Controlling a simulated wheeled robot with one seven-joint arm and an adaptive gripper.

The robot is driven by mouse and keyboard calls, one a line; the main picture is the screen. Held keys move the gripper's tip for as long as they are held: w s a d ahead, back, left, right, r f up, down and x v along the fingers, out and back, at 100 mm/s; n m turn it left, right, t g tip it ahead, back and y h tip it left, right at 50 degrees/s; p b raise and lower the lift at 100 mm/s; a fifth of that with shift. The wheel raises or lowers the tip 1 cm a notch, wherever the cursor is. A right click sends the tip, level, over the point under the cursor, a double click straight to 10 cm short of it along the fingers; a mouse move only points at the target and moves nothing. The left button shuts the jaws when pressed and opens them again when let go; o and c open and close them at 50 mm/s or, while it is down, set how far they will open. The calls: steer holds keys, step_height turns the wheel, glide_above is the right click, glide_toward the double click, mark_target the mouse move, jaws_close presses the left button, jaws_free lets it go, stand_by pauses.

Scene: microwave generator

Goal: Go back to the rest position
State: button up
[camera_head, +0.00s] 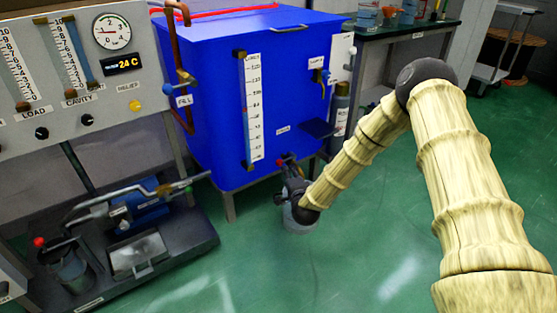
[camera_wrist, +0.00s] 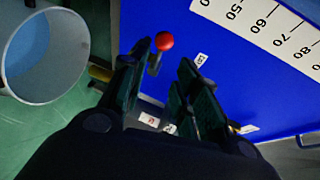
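My gripper (camera_head: 292,183) is at the lower front of the blue tank (camera_head: 215,110), low above the floor. In the wrist view my gripper (camera_wrist: 167,58) has two dark fingers spread apart with nothing seen between them. A red ball knob (camera_wrist: 164,41) shows just beyond the left fingertip; I cannot tell whether they touch. A grey bucket (camera_head: 300,220) stands on the floor below my gripper, partly hidden by my arm. The bucket also shows at the left of the wrist view (camera_wrist: 68,75).
A gauge panel (camera_head: 60,110) and a low bench (camera_head: 165,250) with a blue pump (camera_head: 150,210) stand at the left. A dark table (camera_head: 400,32) stands behind right. A black shelf (camera_head: 318,129) juts from the tank. Green floor (camera_head: 300,275) is clear in front.

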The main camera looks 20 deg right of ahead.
steer(key=s+a+f+n+g+y, duration=0.1)
steer(key=s+a+f+n+g, duration=0.2)
steer(key=s+f, duration=0.4)
steer(key=s+a+f+n+g+y+p, duration=0.1)
steer(key=s+a+f+n+g, duration=0.2)
steer(key=s, duration=0.7)
steer(key=s+a+f+n+g+y, duration=0.1)
steer(key=s+a+f+n+g, duration=0.15)
steer(key=s+f, duration=0.5)
steer(key=s+d+n+g+h+p, duration=0.15)
steer(key=s+n+g, duration=0.25)
steer(key=s, duration=1.2)
steer(key=s+d+n+g, duration=0.3)
steer(key=s+n, duration=0.2)
steer(key=s, duration=1)
step_height(320, 180, up, 38)
steer(key=p, duration=3.7)
steer(key=shift+s+a+f+p, duration=0.15)
steer(key=shift+s+p, duration=0.2)
steer(key=shift+s, duration=0.05)
steer(key=shift+a+g, duration=0.1)
steer(key=shift+g, duration=0.15)
